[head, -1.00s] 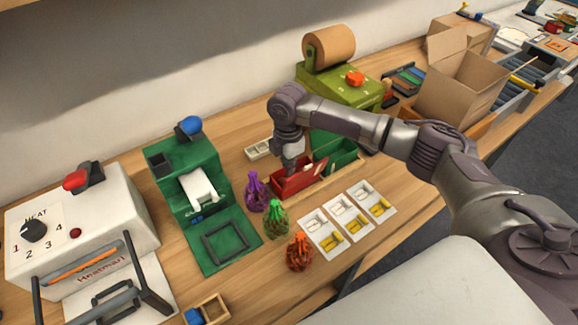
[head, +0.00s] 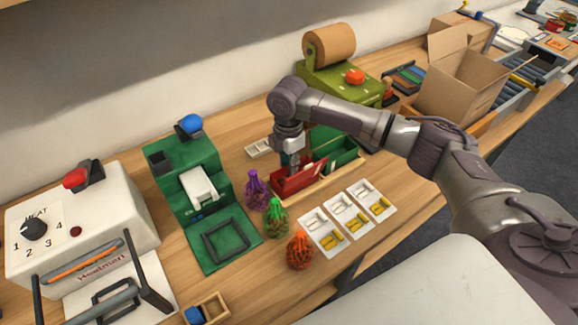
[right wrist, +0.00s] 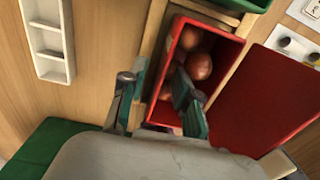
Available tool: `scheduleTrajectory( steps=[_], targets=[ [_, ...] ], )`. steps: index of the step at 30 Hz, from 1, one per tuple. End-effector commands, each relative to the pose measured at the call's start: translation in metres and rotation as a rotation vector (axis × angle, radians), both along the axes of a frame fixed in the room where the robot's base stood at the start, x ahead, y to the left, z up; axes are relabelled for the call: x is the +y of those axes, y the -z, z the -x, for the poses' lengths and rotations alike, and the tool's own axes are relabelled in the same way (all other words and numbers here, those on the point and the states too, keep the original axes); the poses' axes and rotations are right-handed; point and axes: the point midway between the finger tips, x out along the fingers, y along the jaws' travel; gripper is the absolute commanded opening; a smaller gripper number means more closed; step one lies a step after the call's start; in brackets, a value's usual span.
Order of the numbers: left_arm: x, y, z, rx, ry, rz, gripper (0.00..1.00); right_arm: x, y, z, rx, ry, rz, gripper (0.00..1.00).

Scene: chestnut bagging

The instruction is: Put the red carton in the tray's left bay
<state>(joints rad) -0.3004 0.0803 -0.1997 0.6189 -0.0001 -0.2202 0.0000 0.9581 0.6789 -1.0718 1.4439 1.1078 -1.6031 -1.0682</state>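The red carton (head: 298,183) stands open between the wooden rails of the tray (head: 328,186), at its left end; a green carton (head: 338,157) fills the right end. In the right wrist view the red carton (right wrist: 238,48) holds several round brown chestnuts, and its red flap leans out to the right. My right gripper (right wrist: 155,88) is open around the carton's near-left wall, one finger outside and one inside over the chestnuts. In the head view the right gripper (head: 295,164) points down at the carton. Whether the carton's base is flat is hidden. My left gripper is out of view.
Purple (head: 256,189), green (head: 275,218) and orange (head: 299,250) net bags stand before the tray, beside white cards (head: 328,231). A green machine (head: 187,172) stands left, an olive roll dispenser (head: 340,82) behind. A small white divided tray (right wrist: 47,38) lies close by.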

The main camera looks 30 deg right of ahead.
Motion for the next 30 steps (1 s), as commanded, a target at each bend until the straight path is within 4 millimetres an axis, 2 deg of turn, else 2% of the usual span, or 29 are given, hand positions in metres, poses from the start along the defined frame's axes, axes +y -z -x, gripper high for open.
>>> scheduleTrajectory(
  steps=[9,15,21,30],
  targets=[
    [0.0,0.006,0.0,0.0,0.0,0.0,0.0,0.0,-0.067,-0.002,-0.005,0.0,-0.001,0.31],
    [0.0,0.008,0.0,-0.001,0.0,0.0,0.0,0.0,-0.098,-0.002,-0.001,0.0,0.001,0.31],
    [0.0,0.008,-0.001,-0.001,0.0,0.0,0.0,0.0,-0.108,-0.002,0.0,0.0,0.0,0.31],
    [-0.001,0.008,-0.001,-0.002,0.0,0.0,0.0,0.0,-0.108,-0.002,0.0,0.0,0.0,0.31]
  ],
)
